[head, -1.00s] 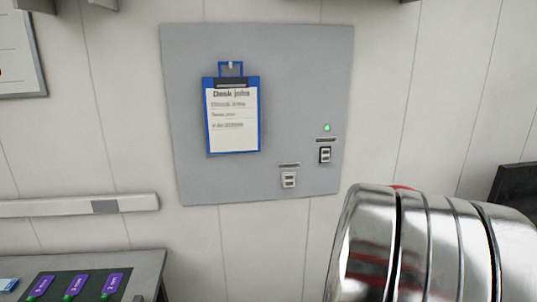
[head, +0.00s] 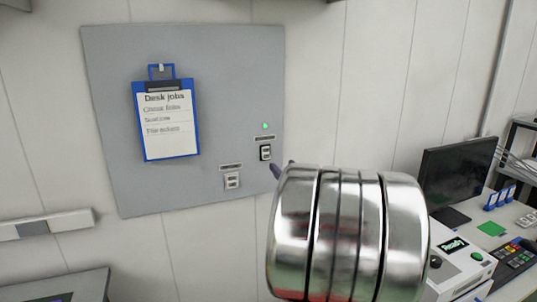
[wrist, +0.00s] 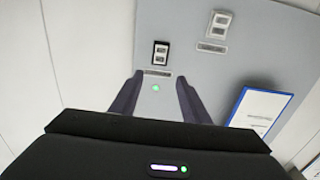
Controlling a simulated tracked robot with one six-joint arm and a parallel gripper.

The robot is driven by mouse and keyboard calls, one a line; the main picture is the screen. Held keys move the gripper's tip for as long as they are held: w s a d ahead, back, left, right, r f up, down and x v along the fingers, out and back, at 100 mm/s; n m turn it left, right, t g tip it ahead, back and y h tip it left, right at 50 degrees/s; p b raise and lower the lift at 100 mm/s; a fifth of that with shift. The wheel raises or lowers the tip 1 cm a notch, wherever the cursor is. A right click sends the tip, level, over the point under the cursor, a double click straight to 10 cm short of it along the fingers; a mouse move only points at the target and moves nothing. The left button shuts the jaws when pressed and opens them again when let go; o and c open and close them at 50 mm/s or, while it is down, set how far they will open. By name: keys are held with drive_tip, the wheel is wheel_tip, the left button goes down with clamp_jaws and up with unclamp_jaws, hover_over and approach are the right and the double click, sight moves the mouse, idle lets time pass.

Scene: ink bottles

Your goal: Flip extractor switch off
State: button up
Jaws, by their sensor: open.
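A grey wall panel (head: 200,60) carries two small switches. The upper right one is a dark-framed switch (head: 265,152) with a lit green lamp (head: 265,126) above it; the lower left is a pale switch (head: 232,180). Their label plates are too small to read. In the wrist view, which looks upside down, the dark-framed switch (wrist: 160,53) and the lamp (wrist: 155,87) lie in line with the gap of my gripper (wrist: 160,78). The pale switch (wrist: 220,24) is off to the right. My gripper is open and empty; in the head view my arm hides most of it.
A blue clipboard (head: 167,122) headed "Desk jobs" hangs on the panel's left and also shows in the wrist view (wrist: 262,107). A dark monitor (head: 470,170) and a white device (head: 462,262) reading "Ready" stand on a desk at right. A wall rail (head: 45,225) is at left.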

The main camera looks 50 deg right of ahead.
sight(266, 150)
drive_tip(key=shift+w+d, duration=0.1)
drive_tip(key=x, duration=1.3)
drive_tip(key=shift+w+d, duration=0.15)
drive_tip(key=shift+w, duration=0.05)
drive_tip(key=shift+c, duration=0.3)
drive_tip(key=c, duration=1)
